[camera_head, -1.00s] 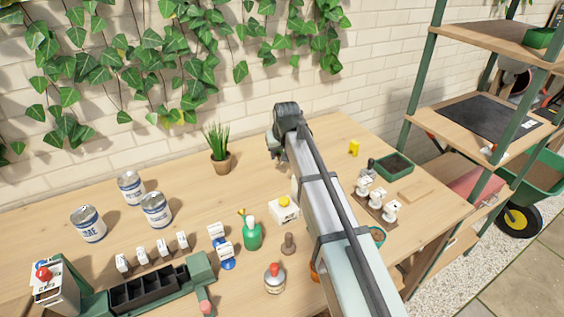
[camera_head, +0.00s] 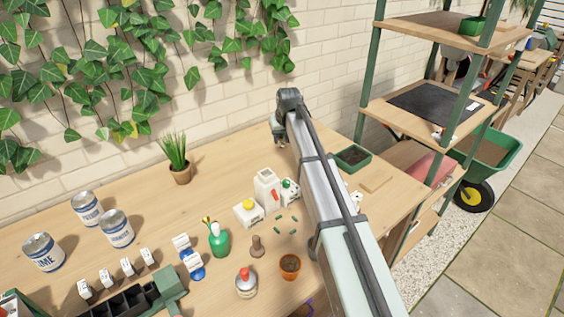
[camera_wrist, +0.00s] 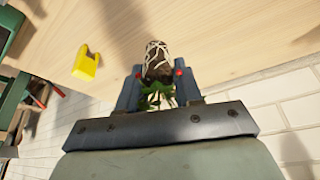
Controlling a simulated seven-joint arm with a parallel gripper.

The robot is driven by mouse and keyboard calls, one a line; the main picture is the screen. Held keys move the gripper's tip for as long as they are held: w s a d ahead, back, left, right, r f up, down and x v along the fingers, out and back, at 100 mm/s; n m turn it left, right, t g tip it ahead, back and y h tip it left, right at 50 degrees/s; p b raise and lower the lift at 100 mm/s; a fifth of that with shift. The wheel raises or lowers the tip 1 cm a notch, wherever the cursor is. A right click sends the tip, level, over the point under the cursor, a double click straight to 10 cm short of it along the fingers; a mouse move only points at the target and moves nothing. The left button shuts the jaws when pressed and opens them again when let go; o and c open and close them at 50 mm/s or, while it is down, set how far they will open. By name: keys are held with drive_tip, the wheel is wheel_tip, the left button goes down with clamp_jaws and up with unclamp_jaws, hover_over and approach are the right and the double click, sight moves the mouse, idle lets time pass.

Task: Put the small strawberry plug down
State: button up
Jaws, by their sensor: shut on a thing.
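The small strawberry plug (camera_wrist: 157,60) shows in the wrist view, with a dark root ball laced with pale roots and green leaves (camera_wrist: 158,95) at its other end. My gripper (camera_wrist: 158,76) is shut on it, one finger on each side. The plug's root end points away from the wrist, over bare wood. I cannot tell the height of the plug above the wood. In the head view my gripper (camera_head: 277,130) is mostly hidden behind my wrist, over the back of the bench, and the plug cannot be made out.
In the head view a potted grass (camera_head: 176,165) stands left of my arm. Bottles, tins and an empty terracotta pot (camera_head: 290,266) stand nearer. A green tray (camera_head: 353,157) is at right. The bench's back middle (camera_head: 235,160) is clear.

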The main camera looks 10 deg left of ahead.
wheel_tip(320, 180, down, 9)
idle(0.5)
drive_tip(key=shift+f, duration=0.15)
drive_tip(key=o, duration=1)
drive_tip(key=v, duration=1.2)
drive_tip(key=shift+s, duration=0.15)
drive_tip(key=shift+o, duration=0.2)
